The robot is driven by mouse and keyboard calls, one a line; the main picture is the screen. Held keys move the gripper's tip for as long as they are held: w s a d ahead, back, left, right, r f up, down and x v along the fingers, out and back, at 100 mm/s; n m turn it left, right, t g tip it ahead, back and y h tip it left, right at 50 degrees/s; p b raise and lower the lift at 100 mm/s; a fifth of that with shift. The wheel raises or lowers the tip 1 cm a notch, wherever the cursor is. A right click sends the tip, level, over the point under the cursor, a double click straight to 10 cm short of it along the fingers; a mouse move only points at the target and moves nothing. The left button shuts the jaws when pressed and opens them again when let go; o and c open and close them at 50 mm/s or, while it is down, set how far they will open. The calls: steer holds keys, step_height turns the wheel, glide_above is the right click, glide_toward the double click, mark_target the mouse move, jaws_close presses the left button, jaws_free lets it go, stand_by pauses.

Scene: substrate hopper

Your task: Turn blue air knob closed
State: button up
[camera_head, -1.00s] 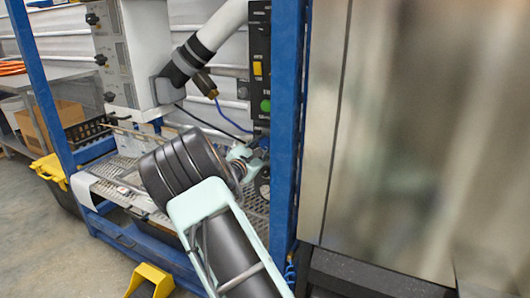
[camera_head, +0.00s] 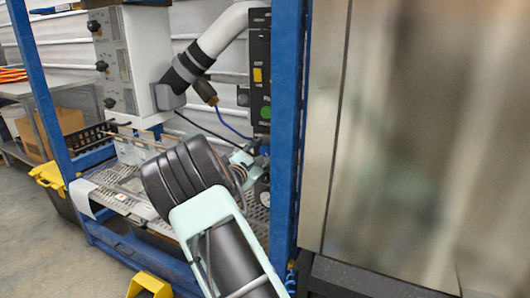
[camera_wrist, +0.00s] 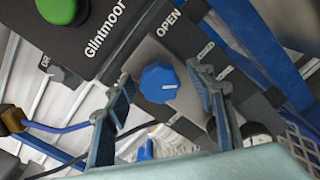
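The blue air knob (camera_wrist: 158,83), with a white mark on its face, sits on a grey plate in the wrist view. The printed word OPEN is just above and to its right; another label along the plate's right side is too small to read surely. My gripper (camera_wrist: 161,79) is open, with one finger to the left of the knob and one to the right. Gaps show between fingers and knob, and the knob is not held. In the head view my gripper (camera_head: 246,160) is at the lower end of the black control panel, and the knob cannot be made out there.
A green button (camera_wrist: 60,10) is on the black panel (camera_head: 259,80), above the knob. A blue upright post (camera_head: 288,130) stands close on the right of my gripper. A blue hose (camera_wrist: 60,127) and a black cable run at the left. A perforated shelf (camera_head: 125,200) lies below.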

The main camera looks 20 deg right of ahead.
steer(key=v, duration=1.2)
